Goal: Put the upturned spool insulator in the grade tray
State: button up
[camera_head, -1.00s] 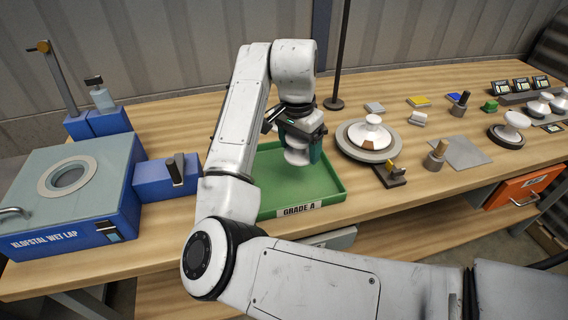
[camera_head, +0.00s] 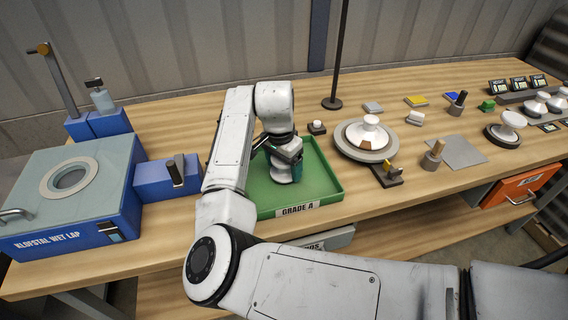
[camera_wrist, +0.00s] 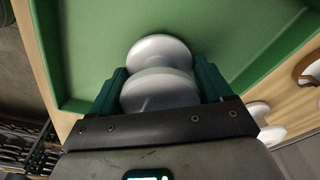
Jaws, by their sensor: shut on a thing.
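My gripper (camera_head: 286,168) is low inside the green tray labelled GRADE A (camera_head: 297,210), near its middle. The gripper is shut on a white spool insulator (camera_wrist: 160,48). In the wrist view its two round flanges show between the teal fingers, over the green tray floor (camera_wrist: 85,40). In the head view only a pale part of the spool shows beneath the gripper. I cannot tell whether the spool touches the tray floor. No other thing shows in the visible part of the tray.
The blue wet lap machine (camera_head: 70,200) stands at the left. Right of the tray is a round turntable (camera_head: 362,150) with a white insulator (camera_head: 369,129) on it. A dark pole (camera_head: 336,60) rises behind. More insulators (camera_head: 508,128) stand at the far right.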

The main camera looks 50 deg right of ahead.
jog(key=o, duration=1.3)
jog(key=shift+f, duration=0.1)
jog(key=r, duration=0.4)
jog(key=a+r+b, duration=0.1)
jog(key=r, duration=0.7)
jog(key=shift+a+r, duration=0.1)
jog(key=shift+a, duration=0.1)
